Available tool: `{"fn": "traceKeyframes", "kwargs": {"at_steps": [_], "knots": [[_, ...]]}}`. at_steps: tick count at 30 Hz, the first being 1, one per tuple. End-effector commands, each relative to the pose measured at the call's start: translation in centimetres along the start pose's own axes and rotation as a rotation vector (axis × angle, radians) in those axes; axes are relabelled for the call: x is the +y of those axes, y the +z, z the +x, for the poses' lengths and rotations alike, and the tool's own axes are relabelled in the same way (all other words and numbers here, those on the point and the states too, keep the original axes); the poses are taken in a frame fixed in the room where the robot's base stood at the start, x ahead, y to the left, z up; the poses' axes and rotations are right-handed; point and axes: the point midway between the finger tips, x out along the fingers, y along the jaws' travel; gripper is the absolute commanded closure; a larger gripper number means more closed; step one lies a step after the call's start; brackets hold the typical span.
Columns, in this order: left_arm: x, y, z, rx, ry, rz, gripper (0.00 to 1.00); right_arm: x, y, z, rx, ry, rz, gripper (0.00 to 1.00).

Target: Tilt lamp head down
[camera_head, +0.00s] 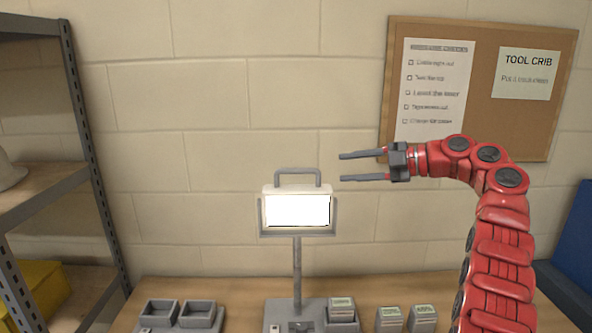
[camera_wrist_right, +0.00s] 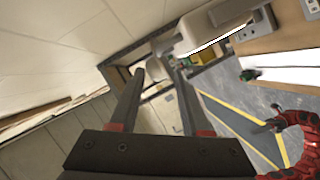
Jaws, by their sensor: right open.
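The lamp head (camera_head: 297,208) is a white box with a bright lit face, held in a grey U-shaped bracket on a post (camera_head: 297,270). A grey handle (camera_head: 297,172) arches up from its top. The lit face points toward me. My right gripper (camera_head: 342,167) is open and empty, a little right of the handle and at about its height, with its fingers pointing left. A gap shows between the fingertips and the handle.
Grey trays (camera_head: 180,313) and small labelled blocks (camera_head: 389,318) sit on the wooden table (camera_head: 250,287) around the lamp's base. A metal shelf (camera_head: 85,150) stands at left. A corkboard (camera_head: 480,85) hangs behind my right arm. The space beside the lamp head is clear.

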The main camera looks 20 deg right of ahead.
Motion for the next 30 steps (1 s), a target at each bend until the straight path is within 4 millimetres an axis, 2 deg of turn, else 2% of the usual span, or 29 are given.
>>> {"fn": "traceKeyframes", "kwargs": {"at_steps": [1,9,15,21,30], "knots": [[0.0,-0.1,0.8,0.0,0.0,0.0,1.0,0.3,-0.3,1.3,0.003,-0.002,0.0,0.53],[-0.2,-0.6,3.3,0.0,0.0,0.0,1.0,0.3,-0.3,7.7,0.005,-0.002,0.004,0.53],[-0.2,-0.8,4.6,0.0,0.0,0.0,1.0,0.4,-0.3,11.3,0.003,0.001,0.003,0.53],[-0.2,-0.9,5.1,0.0,0.0,0.0,1.0,0.2,-0.1,13.1,0.002,0.001,0.003,0.53],[-0.2,-0.9,5.1,0.0,0.0,0.0,1.0,0.1,-0.1,13.3,0.0,0.002,0.002,0.53]]}}
